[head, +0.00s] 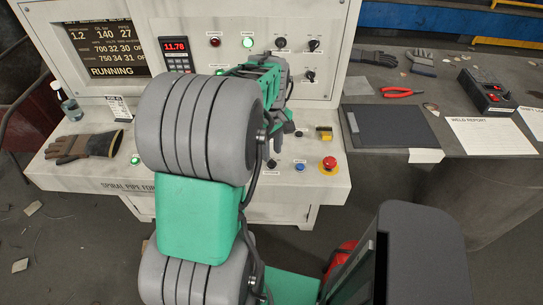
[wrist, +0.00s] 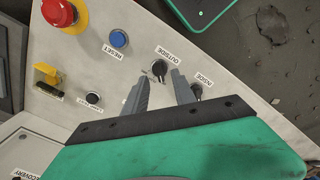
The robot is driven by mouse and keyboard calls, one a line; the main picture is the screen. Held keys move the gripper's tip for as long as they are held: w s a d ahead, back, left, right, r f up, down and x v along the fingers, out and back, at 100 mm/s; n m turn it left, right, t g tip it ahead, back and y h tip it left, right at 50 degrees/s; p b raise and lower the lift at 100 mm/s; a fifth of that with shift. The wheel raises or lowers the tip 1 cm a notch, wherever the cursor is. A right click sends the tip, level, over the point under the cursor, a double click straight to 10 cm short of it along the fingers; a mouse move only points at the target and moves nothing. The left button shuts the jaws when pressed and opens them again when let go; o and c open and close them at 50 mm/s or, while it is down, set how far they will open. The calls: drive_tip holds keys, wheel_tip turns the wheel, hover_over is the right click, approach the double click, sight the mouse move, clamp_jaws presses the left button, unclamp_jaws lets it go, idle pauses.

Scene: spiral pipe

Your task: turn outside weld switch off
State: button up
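The outside weld switch (wrist: 160,68) is a small black knob on the pale panel, with an OUTSIDE label beside it in the wrist view. My gripper (wrist: 159,78) is open, its two grey fingers apart. The knob shows just beyond the gap between the fingertips; I cannot tell whether either finger touches it. The inside switch (wrist: 196,90), a similar black knob labelled INSIDE, is close beside the right finger. In the head view my arm covers much of the panel, and a dark knob (head: 272,163) shows at its edge, likely the outside switch.
A blue reset button (wrist: 118,38), a red emergency stop (wrist: 59,12) and a yellow switch (wrist: 47,74) are left of the fingers in the wrist view. Gloves (head: 85,145) lie on the console's left. The screen (head: 106,48) reads RUNNING.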

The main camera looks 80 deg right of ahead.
sight(272, 160)
drive_tip(key=shift+r, duration=2.3)
